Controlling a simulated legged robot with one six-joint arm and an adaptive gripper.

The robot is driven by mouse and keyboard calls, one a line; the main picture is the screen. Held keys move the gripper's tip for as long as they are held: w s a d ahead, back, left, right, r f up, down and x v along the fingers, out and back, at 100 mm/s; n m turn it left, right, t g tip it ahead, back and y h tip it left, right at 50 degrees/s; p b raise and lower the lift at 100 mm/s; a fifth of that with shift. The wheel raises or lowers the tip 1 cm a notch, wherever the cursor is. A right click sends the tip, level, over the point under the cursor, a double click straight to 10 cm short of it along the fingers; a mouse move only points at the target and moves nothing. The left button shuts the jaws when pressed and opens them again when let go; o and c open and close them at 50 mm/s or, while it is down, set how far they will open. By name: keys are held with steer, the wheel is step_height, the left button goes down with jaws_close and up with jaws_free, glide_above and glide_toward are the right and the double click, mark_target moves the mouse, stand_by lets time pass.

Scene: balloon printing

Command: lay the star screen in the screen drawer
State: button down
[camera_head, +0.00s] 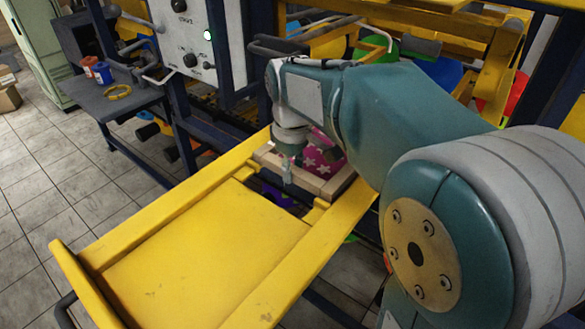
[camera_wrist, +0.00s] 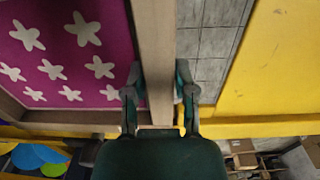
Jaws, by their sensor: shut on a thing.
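The star screen is a pale wooden frame around magenta mesh with white stars. In the head view its magenta part (camera_head: 318,155) shows beyond my wrist, partly hidden by my arm. In the wrist view the mesh (camera_wrist: 72,50) fills the upper left. My gripper (camera_wrist: 158,82) is shut on one wooden bar of the frame, a finger on each side; in the head view my gripper (camera_head: 287,172) is over the frame's near side. The yellow screen drawer (camera_head: 160,235) is pulled out. The screen lies at or just above the far part between its rails; contact is unclear.
A control panel (camera_head: 187,45) with a green light stands behind on the left. A dark side table (camera_head: 120,100) holds small containers and a yellow ring. Yellow rails flank the screen closely. The drawer's near panel is bare.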

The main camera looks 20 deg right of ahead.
steer(key=shift+c, duration=1.8)
jaws_free()
step_height(320, 180, up, 12)
steer(key=shift+a, duration=0.2)
